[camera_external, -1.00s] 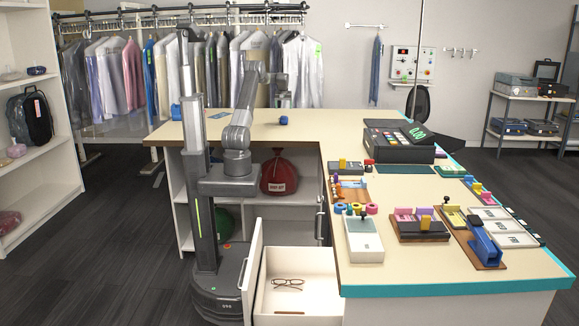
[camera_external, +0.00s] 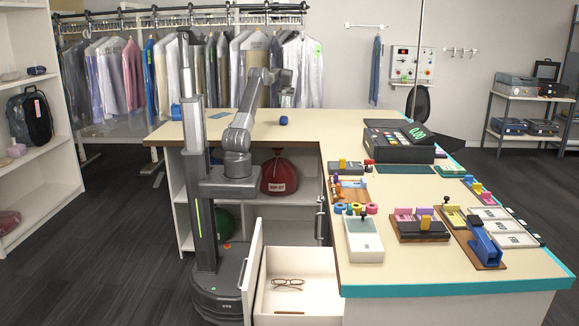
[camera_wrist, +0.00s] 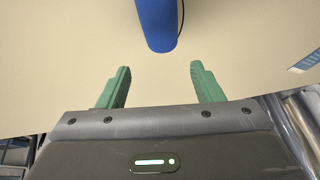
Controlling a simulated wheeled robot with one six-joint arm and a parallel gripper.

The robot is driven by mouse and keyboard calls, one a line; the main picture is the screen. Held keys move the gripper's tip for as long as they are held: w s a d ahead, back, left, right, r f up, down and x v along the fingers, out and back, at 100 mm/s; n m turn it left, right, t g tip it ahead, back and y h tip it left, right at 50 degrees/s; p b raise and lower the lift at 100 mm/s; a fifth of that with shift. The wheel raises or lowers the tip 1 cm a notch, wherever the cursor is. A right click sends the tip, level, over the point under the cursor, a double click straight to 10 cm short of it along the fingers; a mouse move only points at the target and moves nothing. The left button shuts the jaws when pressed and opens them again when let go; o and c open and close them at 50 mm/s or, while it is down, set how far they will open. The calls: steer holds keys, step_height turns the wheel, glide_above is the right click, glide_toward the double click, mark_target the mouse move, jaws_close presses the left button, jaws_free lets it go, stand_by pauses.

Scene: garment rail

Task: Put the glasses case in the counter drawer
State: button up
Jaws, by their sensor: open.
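A blue rounded object (camera_external: 284,120), which appears to be the glasses case, lies on the back counter. In the wrist view it is a blue cylinder (camera_wrist: 157,22) with a thin dark cord beside it, its far end cut off by the top edge. My gripper (camera_wrist: 160,82) is open and empty, with its green fingers apart; the blue object lies ahead of the gap between them, not between the fingers. In the external view my gripper (camera_external: 287,101) is above the counter near the blue object. The counter drawer (camera_external: 325,262) is pulled open and holds eyeglasses (camera_external: 288,282) and a small brown item.
The back counter (camera_external: 240,129) is mostly clear around the blue object, with a flat blue item (camera_external: 219,115) to its left. Hanging garments (camera_external: 215,70) are behind. Several small items crowd the right counter.

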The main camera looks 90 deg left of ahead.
steer(key=x, duration=0.3)
steer(key=a+p+x, duration=0.1)
steer(key=x, duration=0.3)
steer(key=shift+d+p+x, duration=0.15)
steer(key=shift+p+x, duration=0.3)
steer(key=shift+x, duration=1.15)
steer(key=shift+d+p+x, duration=0.15)
steer(key=shift+p+x, duration=0.3)
steer(key=shift+x, duration=1.15)
steer(key=shift+s, duration=0.15)
steer(key=c, duration=0.7)
